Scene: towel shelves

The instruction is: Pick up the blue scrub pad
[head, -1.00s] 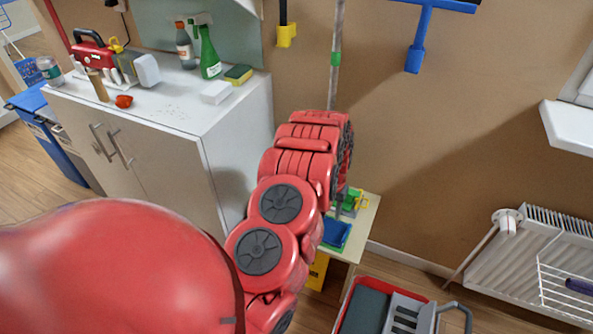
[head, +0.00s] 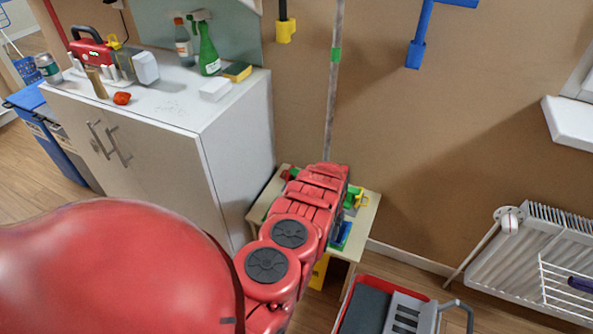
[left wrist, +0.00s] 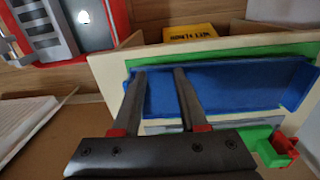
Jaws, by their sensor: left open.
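The blue scrub pad (left wrist: 235,85) lies flat on the small wooden table, with green under its far edge. In the head view, a strip of the pad (head: 343,237) shows beside my arm; the rest is hidden behind the arm. My left gripper (left wrist: 159,73) is open and empty, its two fingers parallel. In the left wrist view both fingertips overlap the left part of the pad; I cannot tell whether they touch it. My right gripper is in neither view.
The small table (head: 369,208) also carries green, yellow and red items. A white cabinet (head: 240,150) stands left, a radiator (head: 540,240) right. A pole (head: 334,100) rises behind the table.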

